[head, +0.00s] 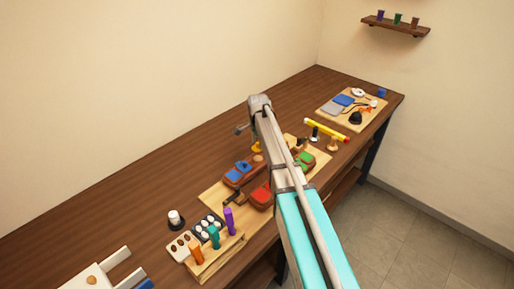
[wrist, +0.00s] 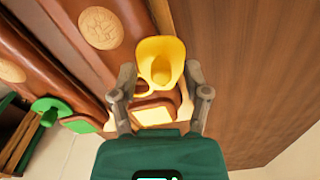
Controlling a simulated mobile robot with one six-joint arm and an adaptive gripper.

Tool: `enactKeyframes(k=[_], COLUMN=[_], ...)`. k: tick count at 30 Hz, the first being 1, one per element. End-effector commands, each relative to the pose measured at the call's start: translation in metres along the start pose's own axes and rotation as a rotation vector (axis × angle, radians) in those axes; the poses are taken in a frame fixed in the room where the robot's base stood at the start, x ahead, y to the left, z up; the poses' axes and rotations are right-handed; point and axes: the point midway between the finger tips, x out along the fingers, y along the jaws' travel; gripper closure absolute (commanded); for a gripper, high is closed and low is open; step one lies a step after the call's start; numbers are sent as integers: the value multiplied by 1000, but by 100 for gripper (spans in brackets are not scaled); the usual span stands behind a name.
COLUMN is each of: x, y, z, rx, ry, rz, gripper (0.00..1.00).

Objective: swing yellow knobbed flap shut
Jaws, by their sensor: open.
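The yellow flap (wrist: 160,48) stands raised at a brown leather-like piece in the wrist view, with a rounded yellow knob (wrist: 161,69) on the face toward me. A pale yellow patch (wrist: 154,115) shows uncovered on the brown piece below it. My gripper (wrist: 161,78) is open, with one finger on each side of the flap's lower part. I cannot tell whether the fingers touch it. In the head view, a bit of yellow (head: 256,147) shows just below the end of my arm; my fingertips are not clear there.
A green flap (wrist: 48,106) and green patch (wrist: 80,125) lie to the left. Blue (head: 238,168), red (head: 261,194) and green (head: 305,159) pieces sit on a pale board. The table behind is bare.

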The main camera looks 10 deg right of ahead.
Motion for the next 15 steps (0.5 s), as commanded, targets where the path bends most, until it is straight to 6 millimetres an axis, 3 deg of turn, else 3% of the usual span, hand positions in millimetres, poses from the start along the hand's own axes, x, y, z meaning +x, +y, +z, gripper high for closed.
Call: enactKeyframes(k=[15], x=[5], y=[0], z=[-1], rx=[1], ry=[0], rz=[0], gripper=[39])
